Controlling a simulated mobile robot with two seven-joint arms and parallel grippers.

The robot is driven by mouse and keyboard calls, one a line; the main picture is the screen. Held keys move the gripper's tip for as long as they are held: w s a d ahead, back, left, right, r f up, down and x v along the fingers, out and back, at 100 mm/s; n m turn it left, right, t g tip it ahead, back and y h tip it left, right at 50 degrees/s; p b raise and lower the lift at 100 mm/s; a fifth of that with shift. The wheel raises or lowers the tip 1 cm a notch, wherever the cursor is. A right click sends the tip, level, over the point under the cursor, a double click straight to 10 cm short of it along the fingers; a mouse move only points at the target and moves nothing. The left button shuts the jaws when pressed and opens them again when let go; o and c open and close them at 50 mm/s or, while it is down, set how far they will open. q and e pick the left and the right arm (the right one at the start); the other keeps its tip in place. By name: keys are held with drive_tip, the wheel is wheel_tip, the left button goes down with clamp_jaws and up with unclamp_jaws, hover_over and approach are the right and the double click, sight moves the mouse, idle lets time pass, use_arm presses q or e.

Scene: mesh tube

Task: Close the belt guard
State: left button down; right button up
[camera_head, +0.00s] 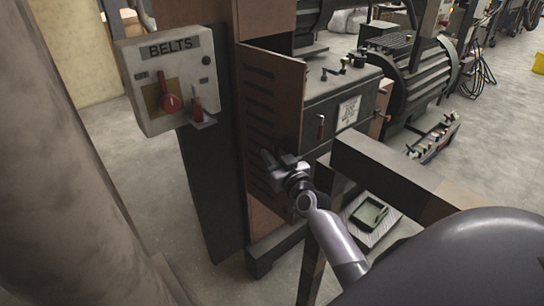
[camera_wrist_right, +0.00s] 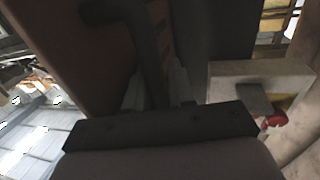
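The belt guard (camera_head: 271,108) is a brown upright panel with a column of dark horizontal slots, near the middle of the head view. It stands at an angle to the brown frame (camera_head: 266,20) above it, so it looks swung open. My right gripper (camera_head: 272,160) is at the lower part of the slotted face, close to or touching it; contact is unclear. The fingertips are not clearly separated. My left gripper is not in view.
A dark machine (camera_head: 345,100) and ribbed motor (camera_head: 420,75) stand right.

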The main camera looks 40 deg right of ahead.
drive_tip(key=shift+d, duration=0.1)
drive_tip(key=s+a, duration=0.1)
drive_tip(key=s, duration=0.6)
drive_tip(key=shift+a, duration=0.15)
